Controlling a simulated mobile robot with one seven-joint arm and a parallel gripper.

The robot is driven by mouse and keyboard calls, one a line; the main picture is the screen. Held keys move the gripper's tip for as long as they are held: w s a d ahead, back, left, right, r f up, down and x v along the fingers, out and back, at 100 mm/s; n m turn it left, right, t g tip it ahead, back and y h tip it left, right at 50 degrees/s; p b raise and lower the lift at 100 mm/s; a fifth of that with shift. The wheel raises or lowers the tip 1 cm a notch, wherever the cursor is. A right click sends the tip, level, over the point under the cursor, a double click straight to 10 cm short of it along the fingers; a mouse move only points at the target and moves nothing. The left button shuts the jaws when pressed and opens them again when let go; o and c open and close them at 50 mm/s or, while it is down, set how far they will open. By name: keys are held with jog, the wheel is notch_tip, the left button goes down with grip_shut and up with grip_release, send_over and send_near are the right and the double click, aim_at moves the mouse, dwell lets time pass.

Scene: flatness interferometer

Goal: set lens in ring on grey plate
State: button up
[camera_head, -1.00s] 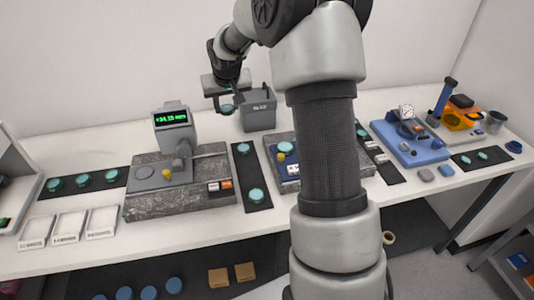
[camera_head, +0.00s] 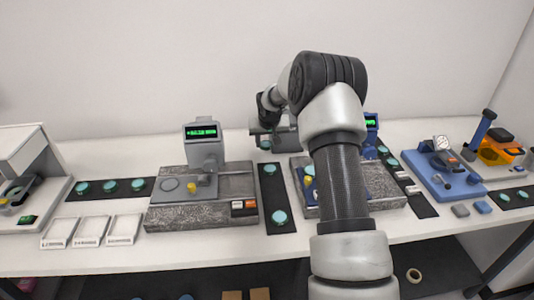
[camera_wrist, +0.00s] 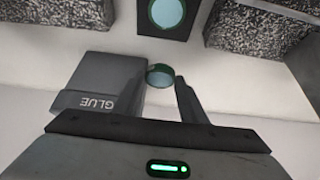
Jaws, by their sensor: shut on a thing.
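My gripper (camera_head: 265,137) is at the back of the bench, in front of the wall. It is shut on a teal lens (camera_head: 266,145), held above the surface; the lens also shows at the fingertips in the wrist view (camera_wrist: 160,75). A round, ring-like outline (camera_head: 170,185) lies on the grey plate (camera_head: 178,196) of the left granite station, left of and nearer than my gripper. I cannot tell how deep this ring is. Another ring-like round piece (camera_head: 308,181) is on the right granite station, partly hidden by my arm.
A grey box marked GLUE (camera_wrist: 97,92) stands close beside the held lens. A display head (camera_head: 203,145) rises behind the ring. Dark mats (camera_head: 270,190) carry teal lenses. White trays (camera_head: 92,230) stand at the front left; a blue fixture (camera_head: 440,178) is at right.

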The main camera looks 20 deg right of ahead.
aim_at(266, 160)
jog(key=shift+f+b, duration=0.3)
jog(key=shift+f, duration=2.45)
jog(key=o, duration=1.1)
jog(key=shift+r, duration=0.1)
